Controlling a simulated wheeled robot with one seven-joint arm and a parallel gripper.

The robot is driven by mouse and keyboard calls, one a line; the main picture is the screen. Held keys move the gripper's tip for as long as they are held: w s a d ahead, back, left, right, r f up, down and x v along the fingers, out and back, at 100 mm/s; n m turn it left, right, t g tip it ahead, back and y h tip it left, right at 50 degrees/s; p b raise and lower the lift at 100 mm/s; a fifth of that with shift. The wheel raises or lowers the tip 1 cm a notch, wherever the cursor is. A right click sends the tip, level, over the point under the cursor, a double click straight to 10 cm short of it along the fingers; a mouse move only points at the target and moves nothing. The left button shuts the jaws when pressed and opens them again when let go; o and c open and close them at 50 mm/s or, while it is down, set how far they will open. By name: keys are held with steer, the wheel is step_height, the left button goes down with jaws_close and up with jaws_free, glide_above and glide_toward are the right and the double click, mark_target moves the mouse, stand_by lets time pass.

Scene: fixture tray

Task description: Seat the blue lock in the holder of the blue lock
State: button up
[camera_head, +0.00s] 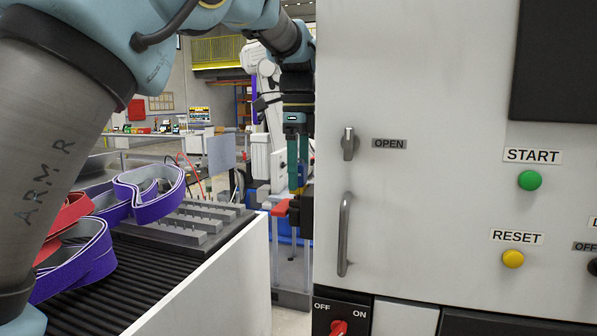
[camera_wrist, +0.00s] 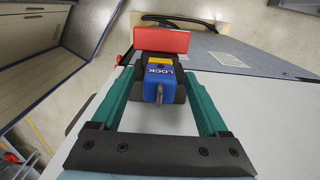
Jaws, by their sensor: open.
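The blue lock (camera_wrist: 160,84), marked LOCK and with a yellow patch on top, is between the green fingers of my gripper (camera_wrist: 160,76) in the wrist view. The fingers stand wide on either side, with a gap visible to the lock. A red plate (camera_wrist: 161,41) rises right behind the lock, and a dark block (camera_wrist: 180,92) lies around its lower part. I cannot tell whether these are the lock's holder. In the head view my gripper (camera_head: 297,178) points down beside the cabinet, above a red piece (camera_head: 280,208). The lock is not clear there.
A white cabinet (camera_head: 420,70) with a handle, knob and buttons fills the right of the head view, close to my gripper. At left, a black roller conveyor (camera_head: 150,262) carries purple and red bands (camera_head: 80,255) and a grey pinned tray (camera_head: 195,222).

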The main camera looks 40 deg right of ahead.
steer(key=shift+f, duration=1.25)
steer(key=shift+c, duration=0.4)
jaws_close()
